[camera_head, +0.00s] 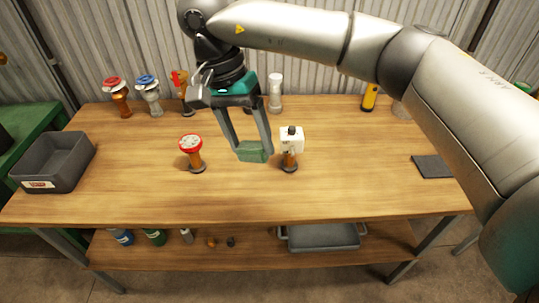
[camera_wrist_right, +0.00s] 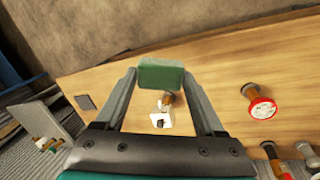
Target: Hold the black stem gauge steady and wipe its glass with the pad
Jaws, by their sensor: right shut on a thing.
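My right gripper (camera_head: 252,147) is shut on a green pad (camera_head: 253,154), held just above the middle of the table. The pad also shows between the fingertips in the right wrist view (camera_wrist_right: 161,75). A red-rimmed gauge (camera_head: 191,147) with a white face and an orange-brown stem stands upright left of the pad; it also shows in the wrist view (camera_wrist_right: 262,108). A partly hidden red-topped gauge (camera_head: 181,80) at the back looks dark at its stem. I cannot tell which is the black stem gauge. My left gripper is not in view.
A white block-topped fitting with a black cap (camera_head: 291,141) stands close right of the pad. Red-topped (camera_head: 115,91) and blue-topped (camera_head: 149,90) fittings and a white cylinder (camera_head: 275,93) stand behind. A grey bin (camera_head: 52,163) is left, a dark mat (camera_head: 432,166) right.

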